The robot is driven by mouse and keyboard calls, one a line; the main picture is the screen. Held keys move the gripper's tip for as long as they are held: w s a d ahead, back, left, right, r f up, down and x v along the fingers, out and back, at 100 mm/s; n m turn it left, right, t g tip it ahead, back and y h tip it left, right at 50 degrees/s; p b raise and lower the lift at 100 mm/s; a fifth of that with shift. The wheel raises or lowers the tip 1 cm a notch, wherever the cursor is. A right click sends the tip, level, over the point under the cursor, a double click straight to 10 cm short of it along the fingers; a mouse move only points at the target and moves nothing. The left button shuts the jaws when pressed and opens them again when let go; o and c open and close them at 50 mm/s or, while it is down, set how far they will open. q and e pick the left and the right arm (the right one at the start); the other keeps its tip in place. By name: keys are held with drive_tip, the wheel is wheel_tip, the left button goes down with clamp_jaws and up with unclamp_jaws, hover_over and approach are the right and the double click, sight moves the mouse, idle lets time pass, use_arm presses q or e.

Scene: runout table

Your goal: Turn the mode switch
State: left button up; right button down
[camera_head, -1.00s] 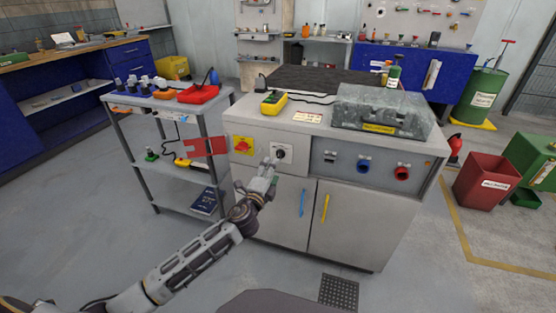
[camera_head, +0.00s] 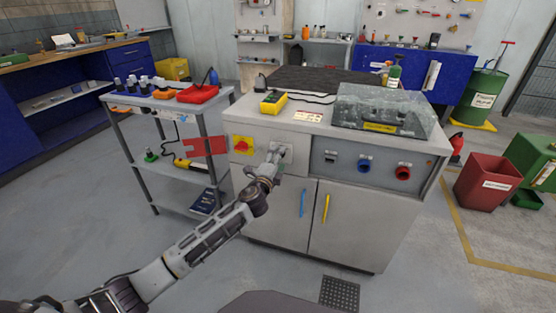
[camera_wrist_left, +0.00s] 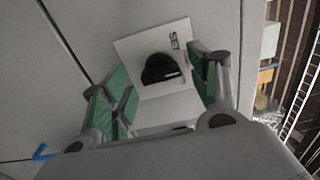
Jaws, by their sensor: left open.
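The mode switch (camera_wrist_left: 160,70) is a black knob on a white plate (camera_wrist_left: 135,47) marked "SET", in the left wrist view. My left gripper (camera_wrist_left: 163,90) is open, its green-padded fingers on either side of the knob and apart from it; whether they touch the plate I cannot tell. In the head view my left gripper (camera_head: 278,153) is at the front of the grey cabinet (camera_head: 260,205), over the switch plate, and hides the knob. My right gripper is not in view.
A red and yellow switch (camera_head: 242,146) is just left of the plate. Black, blue and red sockets (camera_head: 364,166) are to its right. Blue (camera_head: 302,203) and yellow (camera_head: 325,208) handles are below. A shelf cart (camera_head: 150,112) stands left of the cabinet.

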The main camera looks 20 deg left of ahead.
use_arm(q)
drive_tip(key=shift+w, duration=0.4)
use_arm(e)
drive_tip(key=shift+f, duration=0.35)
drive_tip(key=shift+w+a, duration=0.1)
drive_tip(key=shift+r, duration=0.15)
use_arm(q)
drive_tip(key=c, duration=1)
drive_tip(key=shift+c, duration=0.2)
